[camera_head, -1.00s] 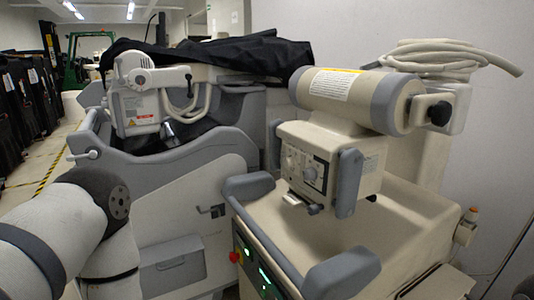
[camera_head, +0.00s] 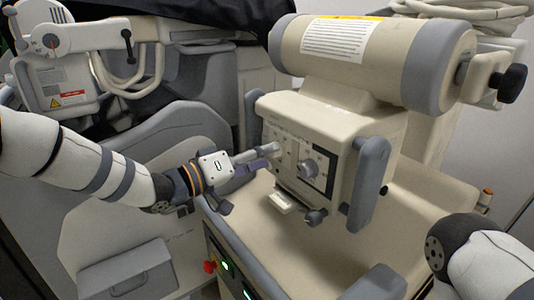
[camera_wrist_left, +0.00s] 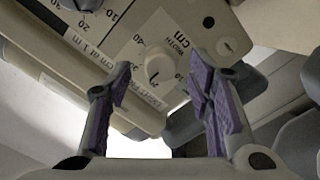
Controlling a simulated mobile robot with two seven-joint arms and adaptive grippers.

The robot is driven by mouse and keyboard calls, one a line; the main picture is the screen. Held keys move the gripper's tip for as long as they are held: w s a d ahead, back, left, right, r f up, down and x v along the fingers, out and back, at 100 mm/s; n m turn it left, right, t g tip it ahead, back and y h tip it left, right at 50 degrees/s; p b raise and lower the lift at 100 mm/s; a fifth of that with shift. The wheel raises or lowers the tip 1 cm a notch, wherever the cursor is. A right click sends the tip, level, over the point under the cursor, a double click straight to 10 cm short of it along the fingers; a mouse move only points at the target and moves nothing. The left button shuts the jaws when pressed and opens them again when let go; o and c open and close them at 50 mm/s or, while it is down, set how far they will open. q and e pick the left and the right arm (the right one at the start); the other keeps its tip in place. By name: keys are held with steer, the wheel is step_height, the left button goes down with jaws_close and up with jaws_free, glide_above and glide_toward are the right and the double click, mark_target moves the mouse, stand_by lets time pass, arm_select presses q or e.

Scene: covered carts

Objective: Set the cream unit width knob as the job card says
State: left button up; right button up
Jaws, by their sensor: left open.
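The cream unit (camera_head: 340,112) stands right of centre, with a control panel on its box-shaped head. My left gripper (camera_head: 272,156) comes in from the left and is at the panel's left side. In the left wrist view my left gripper (camera_wrist_left: 160,85) is open, with purple-lined fingers. The width knob (camera_wrist_left: 159,67), small and pale, shows between and just beyond the fingertips, with a printed scale and the words WIDTH and cm beside it. No contact with it shows. In the head view I cannot pick it out. I see no readable job card. My right gripper is out of view.
A grey handle (camera_head: 370,182) stands at the head's right side. A larger grey knob (camera_head: 308,169) is on the panel, and a small lever (camera_head: 315,216) sticks out below. A grey covered cart (camera_head: 175,140) stands left. A red button (camera_head: 210,267) is low on the cream unit.

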arm_select(q)
steer(key=shift+x, duration=1.05)
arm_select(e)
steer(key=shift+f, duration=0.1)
arm_select(q)
jaws_close()
